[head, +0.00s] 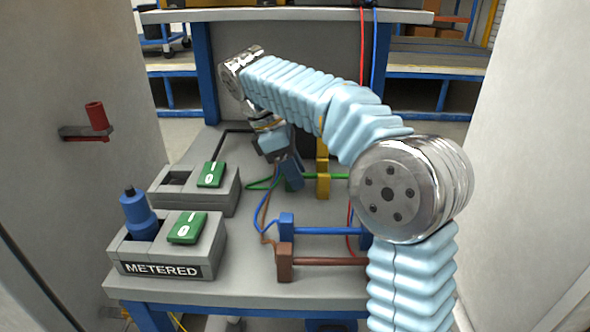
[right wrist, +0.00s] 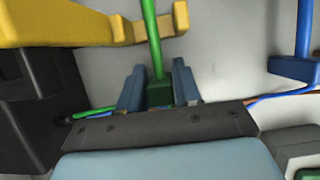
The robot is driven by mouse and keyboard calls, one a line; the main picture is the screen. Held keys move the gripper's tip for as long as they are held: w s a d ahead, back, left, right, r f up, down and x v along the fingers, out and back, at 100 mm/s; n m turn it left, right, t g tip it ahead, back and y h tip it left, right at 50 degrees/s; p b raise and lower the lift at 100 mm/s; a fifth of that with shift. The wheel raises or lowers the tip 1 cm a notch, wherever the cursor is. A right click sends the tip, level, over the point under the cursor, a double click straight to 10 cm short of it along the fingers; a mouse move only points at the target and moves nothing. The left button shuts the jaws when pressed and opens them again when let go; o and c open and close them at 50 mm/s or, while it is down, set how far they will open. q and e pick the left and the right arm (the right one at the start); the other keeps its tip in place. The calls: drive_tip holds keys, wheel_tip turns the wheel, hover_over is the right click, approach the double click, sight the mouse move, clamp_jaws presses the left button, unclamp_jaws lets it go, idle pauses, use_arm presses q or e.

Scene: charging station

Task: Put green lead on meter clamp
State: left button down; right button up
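The green lead (head: 338,177) has a green rod and a green end block. Its rod crosses a yellow clamp-like part (head: 323,187), likely the meter clamp. In the right wrist view the green end block (right wrist: 160,94) sits between my right fingers, and the rod runs up across the notch of the yellow part (right wrist: 150,33). I cannot tell whether rod and yellow part touch. My right gripper (head: 293,175) reaches down at the left end of the lead; in the wrist view its blue fingers (right wrist: 160,85) lie against both sides of the block. My left gripper is out of view.
A blue lead (head: 325,231) and a brown lead (head: 325,262) lie nearer on the grey table (head: 250,288). A METERED box (head: 118,252) with a blue plug (head: 138,212) and another grey box (head: 225,195) stand at left. Cables run between. Walls flank both sides.

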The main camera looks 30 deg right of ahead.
drive_tip(key=o, duration=0.3)
drive_tip(key=shift+o, duration=0.2)
drive_tip(key=shift+r, duration=0.1)
drive_tip(key=p+v, duration=0.1)
drive_tip(key=v, duration=0.6)
drive_tip(key=shift+r+p, duration=0.3)
drive_tip(key=shift+p, duration=0.05)
